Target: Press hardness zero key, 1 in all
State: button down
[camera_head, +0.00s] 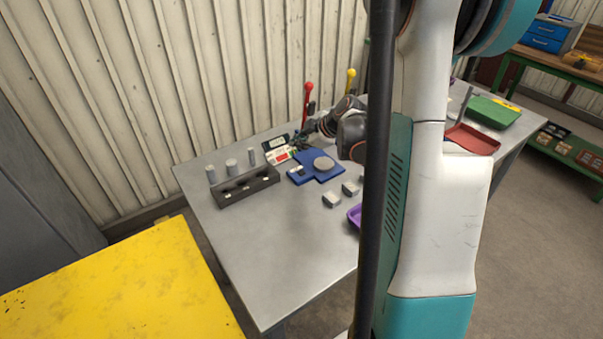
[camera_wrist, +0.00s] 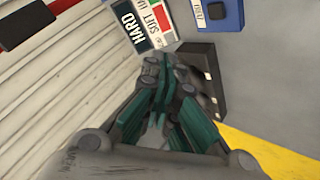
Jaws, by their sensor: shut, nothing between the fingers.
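The blue hardness tester (camera_head: 331,176) lies on the grey table in the head view, with a round grey disc on top and a small pale panel at its left end. In the wrist view a corner of the blue tester (camera_wrist: 233,12) shows at the top edge, with a dark key (camera_wrist: 217,11) and a white label that I cannot read. My gripper (camera_wrist: 160,66) is shut and empty. In the head view my gripper (camera_head: 299,141) is above the table's back part, by the cards behind the tester. Its height and any contact are unclear.
Red (camera_head: 307,98) and yellow (camera_head: 350,80) knobbed levers stand behind. Metal blocks (camera_head: 332,200) lie in front. The table's front left is clear.

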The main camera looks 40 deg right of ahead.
aim_at(300, 174)
jog(key=shift+f+b, duration=2.9)
jog(key=shift+f, duration=1.2)
jog(key=shift+f+b, duration=0.4)
jog(key=shift+f, duration=0.05)
jog(key=shift+f+b, duration=0.35)
jog(key=shift+r, duration=0.15)
jog(key=shift+r+p, duration=0.55)
jog(key=shift+r, duration=0.15)
jog(key=shift+r+p, duration=1.75)
jog(key=shift+r, duration=0.8)
